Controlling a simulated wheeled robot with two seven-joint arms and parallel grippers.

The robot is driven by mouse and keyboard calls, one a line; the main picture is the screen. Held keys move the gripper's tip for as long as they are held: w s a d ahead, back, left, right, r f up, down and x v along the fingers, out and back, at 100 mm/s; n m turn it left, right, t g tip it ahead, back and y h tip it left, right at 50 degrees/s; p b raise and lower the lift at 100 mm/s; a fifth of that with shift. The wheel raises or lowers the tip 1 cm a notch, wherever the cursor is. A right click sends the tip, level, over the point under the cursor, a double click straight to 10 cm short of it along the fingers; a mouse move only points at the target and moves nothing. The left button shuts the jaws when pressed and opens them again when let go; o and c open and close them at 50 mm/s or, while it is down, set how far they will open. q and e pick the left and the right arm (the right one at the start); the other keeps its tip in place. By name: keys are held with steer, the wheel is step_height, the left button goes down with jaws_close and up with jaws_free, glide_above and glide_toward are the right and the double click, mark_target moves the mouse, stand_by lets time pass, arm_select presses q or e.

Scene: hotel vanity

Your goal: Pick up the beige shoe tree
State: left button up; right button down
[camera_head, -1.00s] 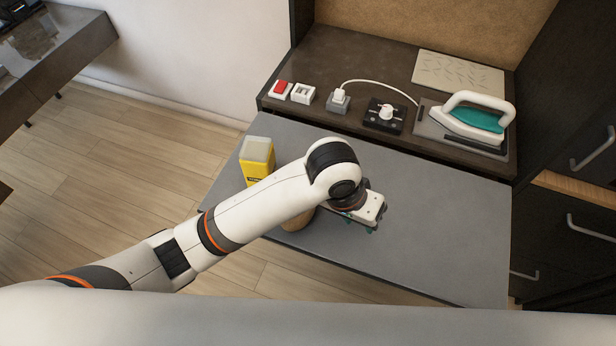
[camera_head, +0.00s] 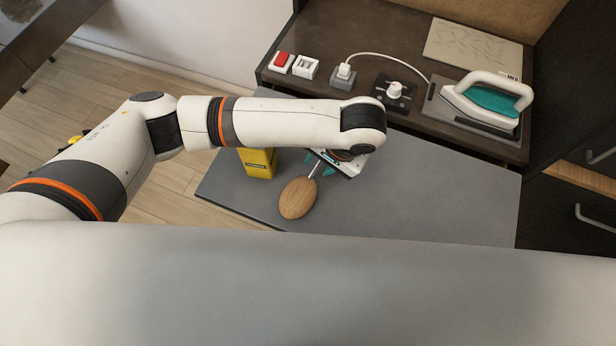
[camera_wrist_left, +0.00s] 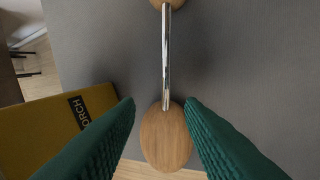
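The beige shoe tree (camera_head: 298,198) lies on the grey pull-out top, a wooden oval end with a thin metal rod. In the left wrist view, its oval end (camera_wrist_left: 166,140) and rod show, and a second wooden piece is cut off at the top edge. My left gripper (camera_head: 318,164) is over the rod in the head view, and my wrist partly hides the far end. In the left wrist view its green fingers (camera_wrist_left: 160,103) are apart, one on each side of the shoe tree where the rod meets the oval, with gaps visible. My right gripper is not in view.
A yellow box (camera_head: 258,163), labelled "TORCH" in the wrist view (camera_wrist_left: 50,135), stands close left of the shoe tree. Behind, a dark shelf holds an iron (camera_head: 490,100), a dial box (camera_head: 394,93), a plug and switches. The grey top is clear to the right.

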mark_target(314, 173)
arm_select(q)
steer(key=shift+s+d+p+x, duration=0.15)
steer(key=shift+p+x, duration=0.2)
steer(key=shift+x, duration=0.95)
steer(key=shift+s+d+p+x, duration=0.1)
steer(key=shift+p+x, duration=0.25)
steer(key=shift+x, duration=1)
jaws_close()
